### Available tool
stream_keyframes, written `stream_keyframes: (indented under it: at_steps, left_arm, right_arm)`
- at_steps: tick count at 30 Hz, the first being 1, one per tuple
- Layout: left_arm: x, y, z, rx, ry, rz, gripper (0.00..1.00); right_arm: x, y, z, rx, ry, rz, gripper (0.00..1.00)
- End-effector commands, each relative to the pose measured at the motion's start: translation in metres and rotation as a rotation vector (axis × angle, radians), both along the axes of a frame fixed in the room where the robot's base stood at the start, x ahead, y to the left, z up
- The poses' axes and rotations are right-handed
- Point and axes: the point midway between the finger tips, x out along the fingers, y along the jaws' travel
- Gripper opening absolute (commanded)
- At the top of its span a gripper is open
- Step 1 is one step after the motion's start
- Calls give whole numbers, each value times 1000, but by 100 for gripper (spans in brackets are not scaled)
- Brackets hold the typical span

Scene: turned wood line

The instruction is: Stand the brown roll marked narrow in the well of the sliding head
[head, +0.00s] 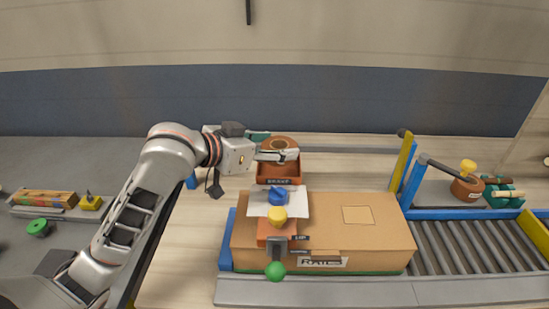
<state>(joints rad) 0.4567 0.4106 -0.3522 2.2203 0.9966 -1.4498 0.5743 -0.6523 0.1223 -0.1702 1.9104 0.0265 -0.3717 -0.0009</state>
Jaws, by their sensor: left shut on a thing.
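My left gripper (272,147) reaches in from the left at the back of the bench. It is shut on a brown roll (284,140), a round piece with a dark hollow in its top. The roll is roughly upright, and its lower part is hidden by a finger. Directly below and in front of it is an orange-brown block (278,173) with a dark label, which looks like the sliding head. I cannot tell whether the roll is in its well or just above it. Any marking on the roll is not readable. My right gripper is not in view.
A cardboard box (385,235) stands in front, with a blue knob (277,195), a yellow knob (277,214) and a green ball (275,271) nearby. A roller conveyor (470,250) runs right. Another brown roll (466,188) and teal pieces (503,195) lie beyond it.

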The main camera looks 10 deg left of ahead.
Motion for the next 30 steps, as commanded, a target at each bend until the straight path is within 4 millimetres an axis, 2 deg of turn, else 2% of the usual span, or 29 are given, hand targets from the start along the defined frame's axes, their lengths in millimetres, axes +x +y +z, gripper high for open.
stream_keyframes:
  at_steps: [6,9,20,21,23,30]
  left_arm:
    - [0,0,-30,-2,5,1,36]
    - [0,0,-37,-1,2,0,36]
    - [0,0,-40,1,1,0,36]
    - [0,0,-40,0,0,0,60]
    - [0,0,-40,0,0,0,74]
    - [0,0,-40,0,0,0,74]
  right_arm:
    - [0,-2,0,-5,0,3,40]
    - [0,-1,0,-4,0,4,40]
    - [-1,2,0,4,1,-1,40]
    - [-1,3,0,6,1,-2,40]
    - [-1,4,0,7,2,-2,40]
    - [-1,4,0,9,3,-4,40]
